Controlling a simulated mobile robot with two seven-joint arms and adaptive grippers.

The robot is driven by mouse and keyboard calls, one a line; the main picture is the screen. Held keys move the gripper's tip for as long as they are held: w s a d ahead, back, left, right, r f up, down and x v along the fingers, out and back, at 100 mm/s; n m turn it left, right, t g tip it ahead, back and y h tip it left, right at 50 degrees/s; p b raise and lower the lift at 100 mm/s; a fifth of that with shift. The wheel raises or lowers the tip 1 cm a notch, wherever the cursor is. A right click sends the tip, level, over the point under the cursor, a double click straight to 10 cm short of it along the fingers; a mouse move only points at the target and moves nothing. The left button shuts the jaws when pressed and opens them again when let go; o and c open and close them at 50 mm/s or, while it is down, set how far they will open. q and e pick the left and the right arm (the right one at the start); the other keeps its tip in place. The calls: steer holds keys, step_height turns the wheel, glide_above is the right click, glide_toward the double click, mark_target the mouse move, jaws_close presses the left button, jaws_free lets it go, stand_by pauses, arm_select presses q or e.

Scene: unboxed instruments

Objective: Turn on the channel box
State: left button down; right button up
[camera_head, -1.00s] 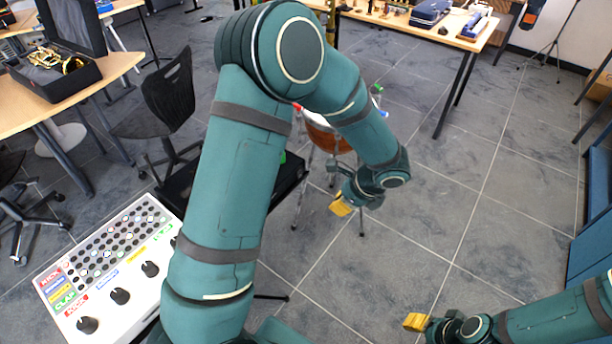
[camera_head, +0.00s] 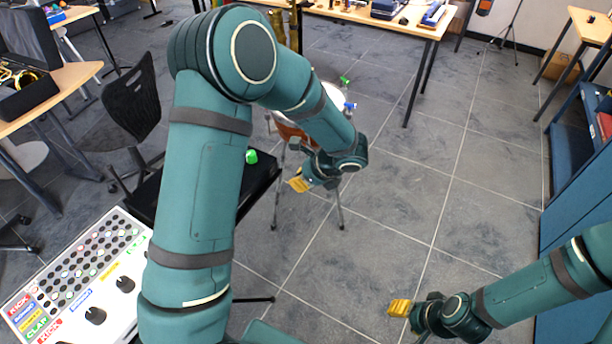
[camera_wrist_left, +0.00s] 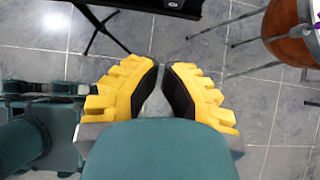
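The channel box (camera_head: 75,290) is a white panel with rows of round buttons, coloured labels and black knobs (camera_head: 125,284). It stands at the lower left in the head view, partly hidden behind my left arm. My left gripper (camera_head: 299,184) has yellow fingers and is well to the right of the box, over the floor. In the left wrist view its fingertips (camera_wrist_left: 162,68) are almost together, with nothing between them. My right gripper (camera_head: 399,308) is low in the head view, over bare floor and far from the box. Its finger gap cannot be made out.
A black chair (camera_head: 132,100) stands behind the box. A drum (camera_head: 290,132) on a stand is behind my left gripper and shows in the left wrist view (camera_wrist_left: 292,30). A wooden table (camera_head: 345,14) is at the back, a blue shelf (camera_head: 570,195) at right. The middle floor is clear.

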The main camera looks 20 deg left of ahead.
mark_target(272, 182)
arm_select(q)
steer(key=a+f+b, duration=0.1)
steer(key=a+f, duration=0.3)
steer(key=a, duration=0.2)
steer(key=shift+w+a, duration=0.25)
steer(key=shift+a, duration=0.1)
steer(key=shift+a+f, duration=0.15)
steer(key=shift+a, duration=0.3)
